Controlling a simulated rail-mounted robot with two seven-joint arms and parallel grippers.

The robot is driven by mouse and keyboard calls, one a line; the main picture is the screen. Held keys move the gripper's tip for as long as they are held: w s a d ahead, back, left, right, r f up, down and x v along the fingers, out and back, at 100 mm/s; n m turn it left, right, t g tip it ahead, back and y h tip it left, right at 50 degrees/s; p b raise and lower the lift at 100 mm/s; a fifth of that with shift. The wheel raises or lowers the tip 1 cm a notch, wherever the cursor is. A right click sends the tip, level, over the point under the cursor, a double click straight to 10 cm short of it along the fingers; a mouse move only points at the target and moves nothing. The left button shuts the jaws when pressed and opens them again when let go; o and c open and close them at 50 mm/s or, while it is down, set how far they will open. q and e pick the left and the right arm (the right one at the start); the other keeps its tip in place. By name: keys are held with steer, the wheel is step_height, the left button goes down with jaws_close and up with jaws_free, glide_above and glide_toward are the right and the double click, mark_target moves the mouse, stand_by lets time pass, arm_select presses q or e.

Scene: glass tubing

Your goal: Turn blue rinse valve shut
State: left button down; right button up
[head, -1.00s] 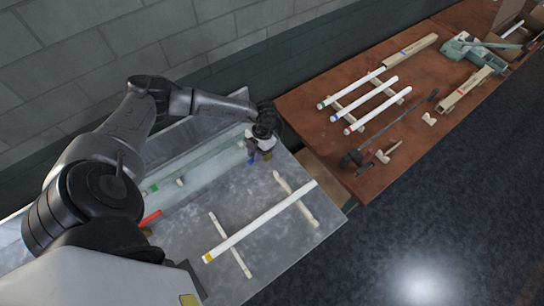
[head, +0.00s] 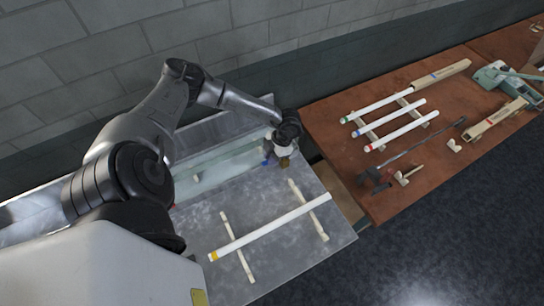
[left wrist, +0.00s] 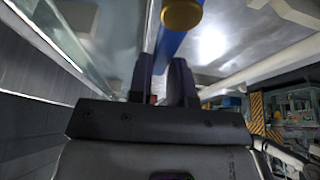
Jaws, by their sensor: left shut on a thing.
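The blue rinse valve handle (head: 266,160) is at the far right end of the glass-sided trough in the head view, partly hidden by my left gripper (head: 277,154). In the left wrist view the blue handle (left wrist: 172,44) runs between the two dark fingers of the left gripper (left wrist: 161,72), which is shut on it. A round brass part (left wrist: 181,14) sits at the handle's far end. A small brass piece (head: 285,162) also shows beside the gripper in the head view. The handle's exact angle is hard to tell. My right gripper is not in view.
A white tube (head: 270,228) with a yellow end lies across two pale supports on the grey bench (head: 290,258). The trough (head: 215,165) runs behind it along the wall. A brown table (head: 395,205) to the right holds several tubes and tools.

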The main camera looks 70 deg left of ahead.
arm_select(q)
steer(key=c, duration=1)
jaws_free()
steer(key=shift+c, duration=0.2)
steer(key=b+v, duration=0.1)
steer(key=v, duration=1.2)
steer(key=shift+w+r+b, duration=0.15)
steer(key=shift+r+b, duration=0.15)
steer(key=shift+r, duration=0.1)
